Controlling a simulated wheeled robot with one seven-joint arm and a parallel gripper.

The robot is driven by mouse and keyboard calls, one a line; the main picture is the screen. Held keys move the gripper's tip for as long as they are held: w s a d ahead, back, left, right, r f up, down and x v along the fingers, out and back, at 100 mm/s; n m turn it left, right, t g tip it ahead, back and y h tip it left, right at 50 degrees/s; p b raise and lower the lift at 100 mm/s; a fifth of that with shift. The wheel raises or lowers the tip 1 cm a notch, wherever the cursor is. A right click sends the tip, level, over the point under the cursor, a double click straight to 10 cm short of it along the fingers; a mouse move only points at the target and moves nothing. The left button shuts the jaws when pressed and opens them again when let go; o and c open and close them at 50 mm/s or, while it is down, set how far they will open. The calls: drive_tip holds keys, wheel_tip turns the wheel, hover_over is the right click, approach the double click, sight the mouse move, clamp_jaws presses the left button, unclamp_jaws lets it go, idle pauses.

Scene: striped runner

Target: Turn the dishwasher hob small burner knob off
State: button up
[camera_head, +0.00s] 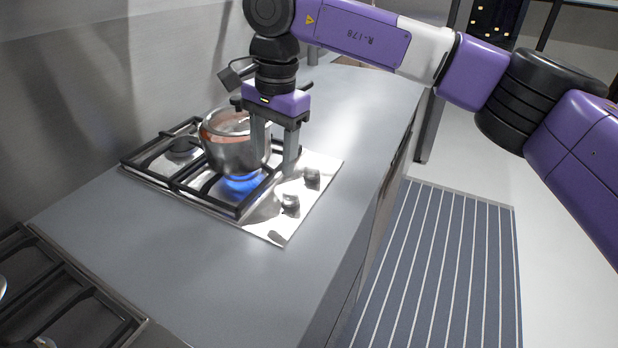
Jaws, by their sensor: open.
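The hob (261,226) is a shiny steel plate with black grates, set in the grey counter. Two small metallic knobs stand on its bare right part: a nearer knob (290,203) and a farther knob (312,177). I cannot tell which one serves the small burner. A blue flame (241,184) burns under a steel pot (222,148) on the grate. My gripper (273,170) points down with two grey fingers apart and nothing visible between them. It is in front of the pot's right side, left of the knobs in the picture. Its fingers partly hide the pot.
The pot stands close to my fingers. The grey counter (190,265) is clear in front of the hob. Another hob with black grates (60,290) is at the lower left. A wall (100,90) rises behind. A striped runner (440,270) lies on the floor at right.

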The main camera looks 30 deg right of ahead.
sight(290, 192)
drive_tip(key=shift+s+d+n+h, duration=0.2)
drive_tip(key=shift+d+n+h, duration=0.25)
drive_tip(key=shift+d, duration=0.75)
drive_tip(key=shift+s+d+n+g, duration=0.15)
drive_tip(key=shift+s+n+g, duration=0.1)
drive_tip(key=shift+g, duration=0.05)
drive_tip(key=shift+d+f, duration=0.1)
drive_tip(key=shift+f, duration=0.2)
wheel_tip(290, 192, down, 7)
drive_tip(key=shift+f, duration=0.15)
drive_tip(key=shift+c, duration=0.4)
